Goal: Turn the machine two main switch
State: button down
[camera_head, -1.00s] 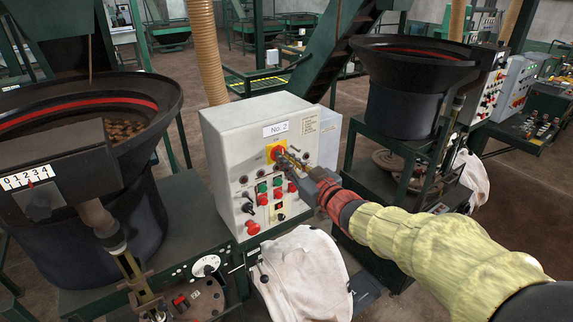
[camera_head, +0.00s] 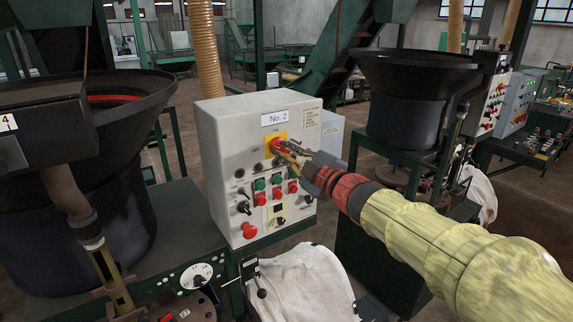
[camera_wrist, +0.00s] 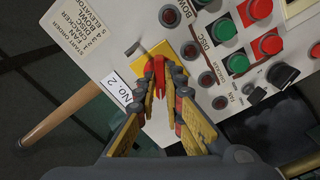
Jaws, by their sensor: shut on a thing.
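The grey control box labelled No. 2 (camera_head: 230,135) stands in the middle of the head view. Its main switch is a red handle on a yellow plate (camera_head: 270,143), near the top of the front panel. In the wrist view the red handle (camera_wrist: 158,72) lies between my fingers, with the yellow plate (camera_wrist: 148,60) behind it. My gripper (camera_head: 281,149) reaches in from the right and is shut on the red handle; its fingertips (camera_wrist: 160,80) sit on both sides of it. The fingers partly hide the handle in the head view.
Green and red push buttons (camera_head: 261,192) and a large red mushroom button (camera_head: 249,230) sit below the switch. A white sack (camera_head: 300,285) hangs in front of the box. Dark bowl feeders stand to the left (camera_head: 70,220) and right (camera_head: 405,110).

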jog(key=n+b, duration=0.3)
jog(key=n, duration=0.1)
jog(key=shift+f+b, duration=0.2)
jog(key=shift+b, duration=0.1)
jog(key=shift+r+n+b, duration=0.1)
jog(key=shift+n+b, duration=0.7)
jog(key=shift+n, duration=0.3)
jog(key=c, duration=2)
grip_release()
jog(key=shift+o, duration=0.5)
jog(key=shift+r, duration=0.1)
jog(key=v, duration=1.2)
